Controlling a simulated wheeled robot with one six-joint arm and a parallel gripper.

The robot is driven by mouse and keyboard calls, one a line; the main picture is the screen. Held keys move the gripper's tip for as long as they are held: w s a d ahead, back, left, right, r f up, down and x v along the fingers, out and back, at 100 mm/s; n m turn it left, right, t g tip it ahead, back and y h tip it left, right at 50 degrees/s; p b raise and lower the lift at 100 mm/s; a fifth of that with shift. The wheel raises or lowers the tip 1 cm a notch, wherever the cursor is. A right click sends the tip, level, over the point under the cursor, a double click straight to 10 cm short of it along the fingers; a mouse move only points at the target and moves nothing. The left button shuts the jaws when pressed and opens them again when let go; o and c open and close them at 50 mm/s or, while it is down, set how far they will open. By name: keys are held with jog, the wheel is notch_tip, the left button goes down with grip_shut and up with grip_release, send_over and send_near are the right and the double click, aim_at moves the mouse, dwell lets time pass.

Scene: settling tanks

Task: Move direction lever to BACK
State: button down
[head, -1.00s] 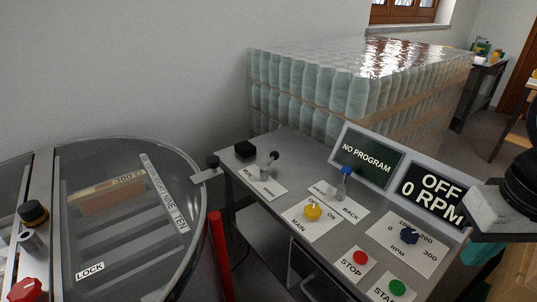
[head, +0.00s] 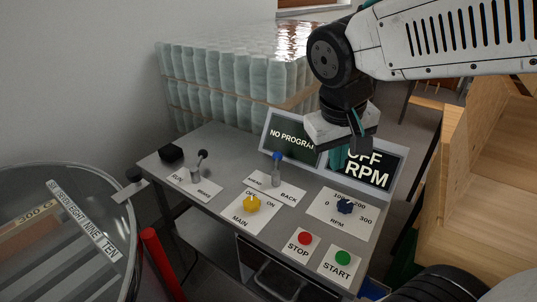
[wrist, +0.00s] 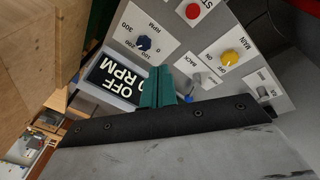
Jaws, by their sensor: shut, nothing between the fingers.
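The direction lever (head: 277,168), a grey post with a blue tip, stands on a white plate marked BACK at its right end (head: 289,198). The lever looks near upright; I cannot tell its exact setting. My gripper (head: 341,157) is shut and empty. Its teal fingers hang in front of the screens, to the right of the lever and apart from it. The fingers also show in the wrist view (wrist: 158,88).
The panel (head: 222,216) also bears a yellow MAIN knob (head: 251,203), a blue RPM knob (head: 345,206), red STOP (head: 305,238) and green START (head: 343,257) buttons, and a RUN lever (head: 200,162). Screens read NO PROGRAM (head: 289,138) and OFF. A round tank (head: 60,235) stands left.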

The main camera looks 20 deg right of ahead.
jog(key=w+a+f+t+h, duration=0.1)
jog(key=w+a, duration=0.1)
jog(key=w, duration=0.5)
jog(key=w+a+f+t+h, duration=0.1)
jog(key=w+a+f, duration=0.1)
jog(key=w, duration=0.4)
jog(key=n+t, duration=0.2)
send_near(276, 166)
jog(key=w+a+r, duration=0.3)
jog(key=w+a, duration=0.1)
jog(key=a, duration=0.1)
jog(key=shift+s+a, duration=0.2)
jog(key=shift+s, duration=0.05)
jog(key=shift+m, duration=0.3)
jog(key=x, duration=1)
jog(key=shift+s+d+f, duration=0.15)
jog(key=shift+d, duration=0.05)
jog(key=d, duration=0.2)
jog(key=shift+d+f, duration=0.1)
jog(key=shift+d, duration=0.2)
jog(key=shift+w+d+f, duration=0.15)
jog(key=shift+w+d, duration=0.15)
jog(key=shift+d, duration=0.3)
